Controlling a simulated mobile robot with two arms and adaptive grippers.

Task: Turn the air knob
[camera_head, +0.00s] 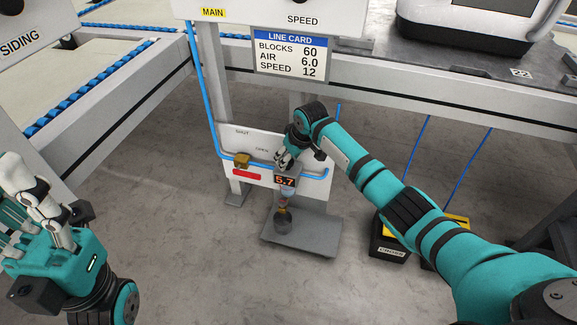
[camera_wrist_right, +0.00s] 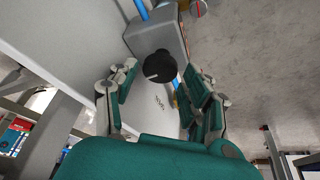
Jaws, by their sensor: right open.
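The air knob (camera_wrist_right: 160,66) is black with a white line and sits on a grey housing (camera_wrist_right: 160,35) in the right wrist view. My right gripper (camera_wrist_right: 165,82) is open, with a finger on either side of the knob; I cannot tell whether they touch it. In the head view my right gripper (camera_head: 287,155) is at the white air panel (camera_head: 230,140), just above the readout (camera_head: 285,181) showing 5.7, and hides the knob. My left gripper (camera_head: 30,195) is at the left edge, away from the panel.
A brass valve (camera_head: 242,160) with a blue hose and a red label (camera_head: 246,174) are left of the readout. A grey floor plate (camera_head: 318,235) lies below. A black and yellow box (camera_head: 390,245) stands right. Conveyor frames surround the panel; the floor at left is clear.

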